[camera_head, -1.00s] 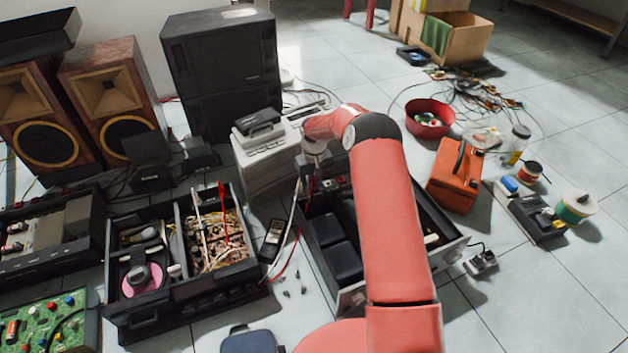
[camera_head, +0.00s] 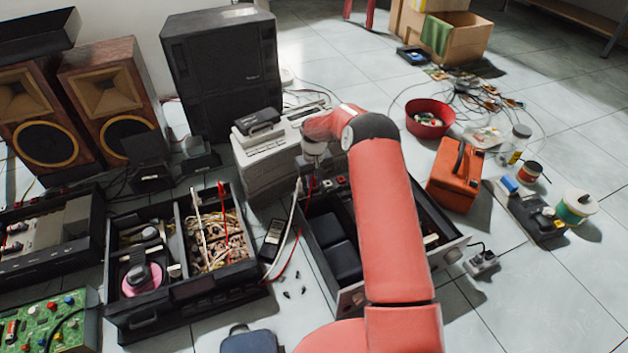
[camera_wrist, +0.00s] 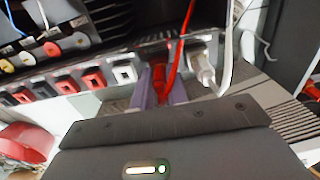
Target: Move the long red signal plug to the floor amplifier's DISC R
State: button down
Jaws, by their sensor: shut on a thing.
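My gripper (camera_wrist: 160,90) is shut on a red plug (camera_wrist: 159,82), with a finger on either side of it. A red cable (camera_wrist: 186,35) runs up from the plug. A white plug (camera_wrist: 206,72) with a white cable is right beside it. In the head view, my gripper (camera_head: 316,170) is at the back edge of the open floor amplifier (camera_head: 348,302). Socket labels are not readable.
A grey stacked unit (camera_head: 262,160) stands close left of the gripper. An orange toolbox (camera_head: 453,180) and a red bowl (camera_head: 428,125) are to the right. A divided black case (camera_head: 190,295) with wires is at left. White and red cables hang beside the amplifier.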

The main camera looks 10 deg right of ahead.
jog(key=c, duration=1.3)
grip_release()
notch_tip(320, 180, up, 8)
jog(key=shift+f+p, duration=0.2)
jog(key=shift+p, duration=0.55)
jog(key=shift+r+p, duration=1.55)
jog(key=shift+r, duration=1.05)
